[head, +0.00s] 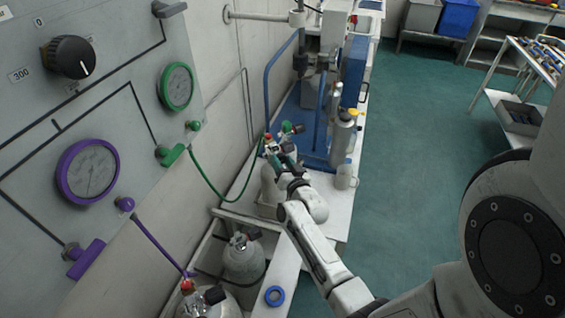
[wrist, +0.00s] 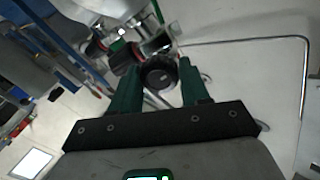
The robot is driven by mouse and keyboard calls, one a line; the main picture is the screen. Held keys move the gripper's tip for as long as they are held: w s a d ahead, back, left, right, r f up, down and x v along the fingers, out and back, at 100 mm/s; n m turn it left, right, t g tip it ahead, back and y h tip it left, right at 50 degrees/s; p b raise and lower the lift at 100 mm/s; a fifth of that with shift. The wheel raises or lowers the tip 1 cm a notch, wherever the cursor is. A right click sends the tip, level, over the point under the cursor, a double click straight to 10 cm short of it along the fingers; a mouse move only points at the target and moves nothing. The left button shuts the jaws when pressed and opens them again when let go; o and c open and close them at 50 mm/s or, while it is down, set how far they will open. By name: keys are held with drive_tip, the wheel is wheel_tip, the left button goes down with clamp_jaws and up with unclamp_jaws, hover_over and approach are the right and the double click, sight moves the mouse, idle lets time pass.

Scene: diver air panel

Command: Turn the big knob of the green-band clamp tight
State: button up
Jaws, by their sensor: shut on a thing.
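The green-band clamp (head: 270,148) sits on top of a pale cylinder (head: 267,188) at the end of the green hose, small in the head view. In the wrist view its metal body (wrist: 155,42) is above my fingers, with its big black knob (wrist: 158,73) facing the camera. My gripper (wrist: 160,82) has its two green fingers on either side of the knob and is shut on it. In the head view my gripper (head: 287,160) reaches the clamp and partly hides it, along with the knob.
The wall panel (head: 110,95) with green and purple gauges stands at left. The green hose (head: 222,197) hangs beside the clamp. Another cylinder (head: 243,260) stands below the bench. A blue frame (head: 268,85) rises behind. The green floor (head: 415,130) at right is open.

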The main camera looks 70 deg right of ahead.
drive_tip(key=o, duration=1.1)
drive_tip(key=shift+c, duration=0.2)
drive_tip(key=shift+s+a, duration=0.1)
drive_tip(key=b+v, duration=0.3)
drive_tip(key=v, duration=0.7)
drive_tip(key=shift+s+a+b, duration=0.2)
drive_tip(key=shift+b, duration=0.2)
